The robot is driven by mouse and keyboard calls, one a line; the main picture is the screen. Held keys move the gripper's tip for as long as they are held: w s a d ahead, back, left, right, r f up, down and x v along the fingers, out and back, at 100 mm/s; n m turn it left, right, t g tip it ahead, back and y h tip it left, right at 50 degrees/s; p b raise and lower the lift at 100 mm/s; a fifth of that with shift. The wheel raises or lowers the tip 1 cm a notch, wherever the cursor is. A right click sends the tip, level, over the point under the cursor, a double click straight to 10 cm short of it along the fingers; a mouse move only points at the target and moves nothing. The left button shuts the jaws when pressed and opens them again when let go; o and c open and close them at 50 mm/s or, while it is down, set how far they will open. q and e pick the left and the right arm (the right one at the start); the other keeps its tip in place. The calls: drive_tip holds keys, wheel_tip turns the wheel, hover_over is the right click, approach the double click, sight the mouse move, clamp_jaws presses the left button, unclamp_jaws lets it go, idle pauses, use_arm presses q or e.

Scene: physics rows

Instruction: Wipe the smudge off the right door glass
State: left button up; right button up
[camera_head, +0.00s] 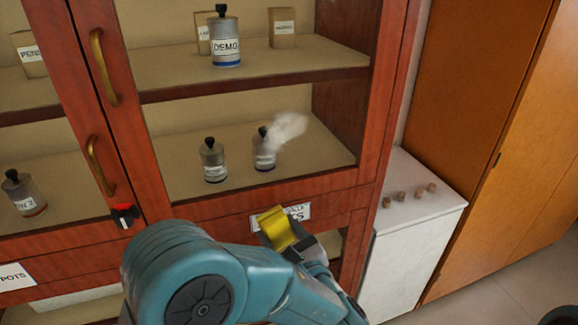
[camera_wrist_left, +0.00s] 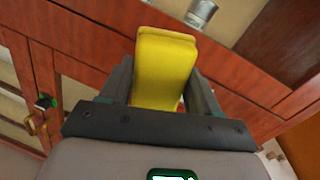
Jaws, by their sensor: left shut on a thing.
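The smudge (camera_head: 287,128) is a whitish, cloudy streak on the right door glass (camera_head: 240,110), in the lower right part of the pane. In the head view it overlaps a grey canister behind the glass. My left gripper (camera_head: 290,243) is shut on a yellow cloth or sponge (camera_head: 276,228). It holds the yellow piece below the smudge, in front of the door's lower frame and a partly covered label. In the left wrist view the yellow piece (camera_wrist_left: 165,68) sticks up between the two fingers. My right gripper is not in view.
Brass handles (camera_head: 103,68) and a black-and-red latch (camera_head: 125,215) sit on the door frames. Canisters (camera_head: 226,45) and small boxes stand on shelves behind the glass. A white cabinet (camera_head: 410,225) with several small corks stands at the right, beside a tall orange-brown cupboard (camera_head: 475,80).

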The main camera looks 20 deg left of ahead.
sight(307, 135)
use_arm(q)
wheel_tip(307, 135, up, 15)
drive_tip(key=d+m+t+h, duration=0.2)
drive_tip(key=m, duration=0.3)
drive_tip(key=shift+m, duration=0.3)
drive_tip(key=shift+a+p+x, duration=0.2)
drive_tip(key=shift+p+x, duration=0.55)
drive_tip(key=shift+x, duration=2.25)
drive_tip(key=shift+x, duration=0.85)
drive_tip(key=shift+r, duration=0.1)
drive_tip(key=shift+w+d+p, duration=0.25)
drive_tip(key=shift+d+p, duration=0.15)
drive_tip(key=shift+w+d+p, duration=0.25)
drive_tip(key=shift+w+d, duration=0.15)
drive_tip(key=shift+d, duration=0.25)
drive_tip(key=shift+w+d+p, duration=0.25)
drive_tip(key=shift+w+d, duration=0.15)
drive_tip(key=shift+d, duration=0.25)
drive_tip(key=shift+w+d+r+p, duration=0.1)
drive_tip(key=shift+w+d+p, duration=0.4)
drive_tip(key=shift+w+d, duration=0.25)
drive_tip(key=shift+w+d+p, duration=0.5)
drive_tip(key=shift+d, duration=0.4)
drive_tip(key=shift+s, duration=0.1)
